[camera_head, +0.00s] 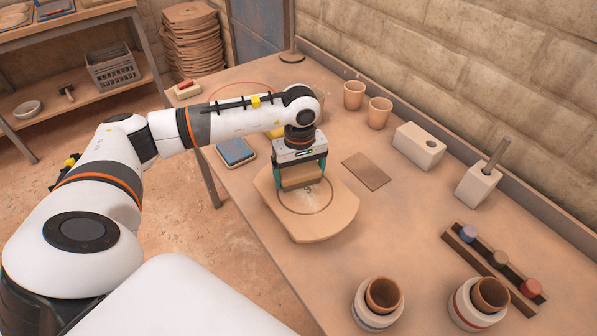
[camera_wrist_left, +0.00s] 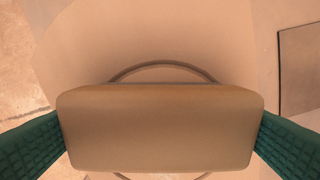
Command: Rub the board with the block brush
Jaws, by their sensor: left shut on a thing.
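The board (camera_head: 327,222) is a flat, light wooden piece with rounded ends, lying on the table with a dark ring marked on it. My left gripper (camera_head: 301,180) is above the board, pointing down. It is shut on the block brush (camera_head: 301,177), a tan block held crosswise between the teal fingers. In the left wrist view the block brush (camera_wrist_left: 160,127) fills the space between both fingers and covers the middle of the ring on the board (camera_wrist_left: 215,45). Its underside is hidden, so I cannot tell whether it touches the board. My right gripper is out of view.
A blue-topped pad (camera_head: 235,151) lies left of the board and a thin brown plate (camera_head: 366,171) right of it. Nested pots (camera_head: 379,303) and a rack (camera_head: 492,268) stand at right.

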